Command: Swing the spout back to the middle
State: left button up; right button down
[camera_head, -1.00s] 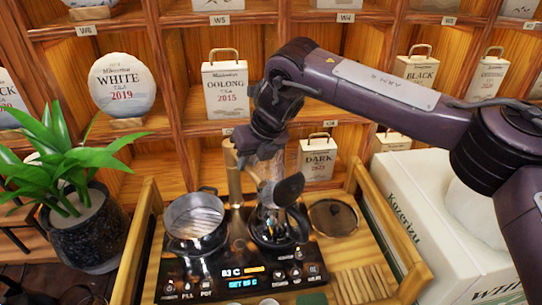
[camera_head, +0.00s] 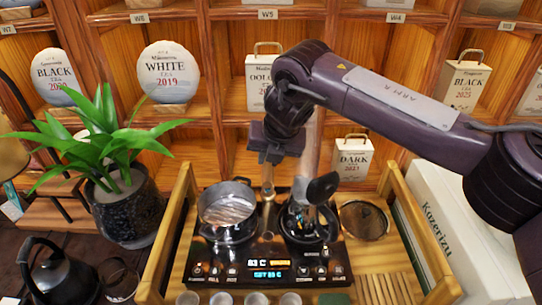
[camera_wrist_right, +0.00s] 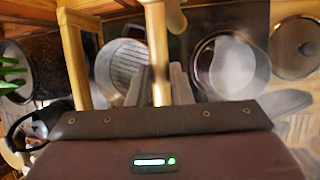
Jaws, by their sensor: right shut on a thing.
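The brass-coloured spout (camera_head: 267,183) rises at the back of the black control panel (camera_head: 268,262), between the metal pot on the left and the dark kettle on the right. My right gripper (camera_head: 268,157) is at its upper part. In the right wrist view the spout (camera_wrist_right: 158,55) runs between the two fingers of my right gripper (camera_wrist_right: 158,85), which is shut on it. The spout's upper end is hidden by the gripper in the head view. My left gripper is not in view.
The metal pot (camera_head: 228,212) and the dark kettle (camera_head: 309,222), with a pale haze above it, stand close on either side. A round lid (camera_head: 363,220) lies to the right. Small cups line the front. A plant (camera_head: 110,165) stands left; shelves with tea are behind.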

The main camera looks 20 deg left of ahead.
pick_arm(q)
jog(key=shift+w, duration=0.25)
pick_arm(e)
jog(key=shift+w, duration=0.1)
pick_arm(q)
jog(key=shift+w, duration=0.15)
pick_arm(e)
jog(key=c, duration=1.3)
grip_release()
pick_arm(q)
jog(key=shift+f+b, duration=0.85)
jog(key=shift+b, duration=0.05)
pick_arm(e)
jog(key=v, duration=0.8)
jog(key=shift+f, duration=0.1)
